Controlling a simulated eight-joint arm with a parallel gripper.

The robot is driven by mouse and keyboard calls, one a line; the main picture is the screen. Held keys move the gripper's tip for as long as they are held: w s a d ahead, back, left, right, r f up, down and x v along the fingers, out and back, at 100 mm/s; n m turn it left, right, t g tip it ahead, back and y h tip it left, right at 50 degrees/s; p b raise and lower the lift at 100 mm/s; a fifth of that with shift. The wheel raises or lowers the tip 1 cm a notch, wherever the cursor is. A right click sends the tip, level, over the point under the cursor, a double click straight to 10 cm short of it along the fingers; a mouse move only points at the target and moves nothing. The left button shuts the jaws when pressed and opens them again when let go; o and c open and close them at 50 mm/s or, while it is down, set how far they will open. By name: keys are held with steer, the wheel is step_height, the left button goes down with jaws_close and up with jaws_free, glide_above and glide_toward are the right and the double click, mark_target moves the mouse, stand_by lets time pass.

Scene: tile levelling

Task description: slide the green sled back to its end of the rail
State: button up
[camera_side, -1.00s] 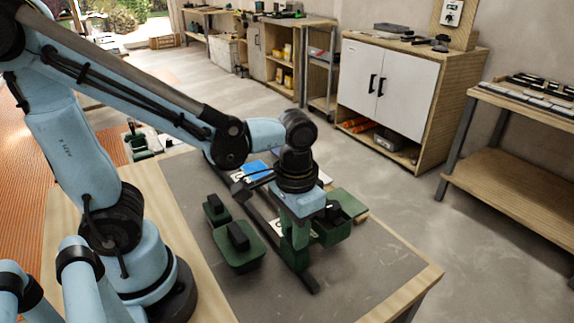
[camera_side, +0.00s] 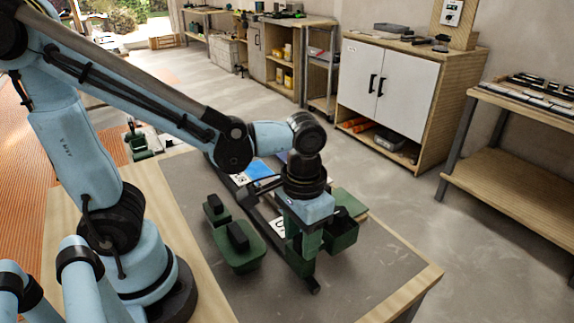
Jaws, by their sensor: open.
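The dark rail (camera_side: 262,213) runs across the grey mat from the back left to the front right. The green sled (camera_side: 302,262) appears to be the green piece low on the rail near its front end, partly hidden by my gripper. My gripper (camera_side: 306,240) points down over this front part of the rail, with its green fingers around or just above the sled. It is open. Fingers and sled are of similar green, so whether they touch cannot be told.
A green tray with a dark block (camera_side: 239,254) and a smaller green one (camera_side: 215,212) stand left of the rail. A green bin (camera_side: 342,236) stands close on the right. Blue and white pieces (camera_side: 262,170) lie behind. The mat's front (camera_side: 350,290) is clear.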

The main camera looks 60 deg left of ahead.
steer(key=shift+r, duration=3.4)
steer(key=shift+a, duration=0.1)
steer(key=w+a+t, duration=0.3)
steer(key=a+t, duration=0.4)
steer(key=a, duration=0.1)
steer(key=shift+a+f, duration=0.15)
steer(key=shift+f, duration=0.05)
